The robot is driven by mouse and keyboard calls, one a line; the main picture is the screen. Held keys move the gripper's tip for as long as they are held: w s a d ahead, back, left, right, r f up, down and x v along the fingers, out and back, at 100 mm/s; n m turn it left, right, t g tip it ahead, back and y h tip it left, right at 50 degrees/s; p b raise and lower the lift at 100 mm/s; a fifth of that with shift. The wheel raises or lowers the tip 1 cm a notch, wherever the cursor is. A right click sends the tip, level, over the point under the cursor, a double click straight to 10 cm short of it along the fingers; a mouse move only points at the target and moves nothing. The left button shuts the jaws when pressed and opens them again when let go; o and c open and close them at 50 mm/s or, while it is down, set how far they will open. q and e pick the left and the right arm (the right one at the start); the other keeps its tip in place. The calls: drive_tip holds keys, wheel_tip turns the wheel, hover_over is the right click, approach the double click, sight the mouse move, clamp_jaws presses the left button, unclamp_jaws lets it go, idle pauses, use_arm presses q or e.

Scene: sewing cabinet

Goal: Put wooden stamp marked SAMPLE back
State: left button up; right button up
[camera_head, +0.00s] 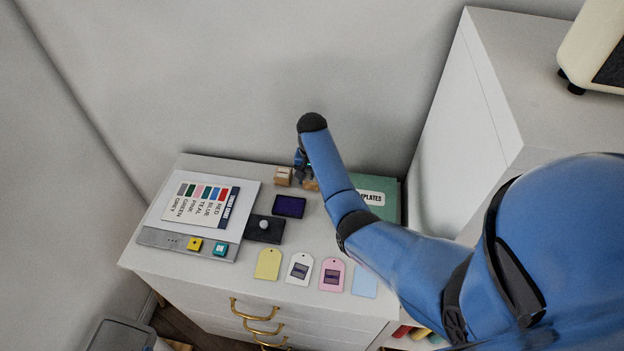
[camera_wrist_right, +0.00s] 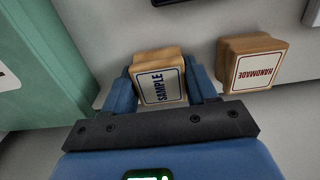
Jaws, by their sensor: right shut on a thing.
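The wooden stamp marked SAMPLE (camera_wrist_right: 160,88) is between the two fingers of my right gripper (camera_wrist_right: 163,92), which is shut on it. Its label, dark letters in a blue frame, faces the wrist camera. In the head view the stamp (camera_head: 311,185) is mostly hidden by my right arm, at the back of the cabinet top near the wall. I cannot tell whether it touches the surface. A second wooden stamp, marked HANDMADE in red (camera_wrist_right: 255,65), stands beside it, apart from the gripper. It also shows in the head view (camera_head: 282,176). My left gripper is out of view.
A green TEMPLATES folder (camera_head: 388,189) lies right of the stamps. A purple ink pad (camera_head: 289,206) with a dark lid (camera_head: 265,229) is in front. Yellow (camera_head: 267,264), white, pink and blue tags line the front edge. A colour chart (camera_head: 205,203) lies left.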

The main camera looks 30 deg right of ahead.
sight(311, 177)
drive_tip(key=shift+a, duration=0.1)
drive_tip(key=shift+f, duration=0.1)
drive_tip(key=o, duration=1.1)
drive_tip(key=shift+c, duration=0.2)
drive_tip(key=shift+r, duration=0.2)
wheel_tip(311, 177, up, 7)
drive_tip(key=shift+r+b, duration=0.2)
drive_tip(key=shift+b, duration=0.7)
drive_tip(key=shift+r+p, duration=1.6)
drive_tip(key=shift+r, duration=0.7)
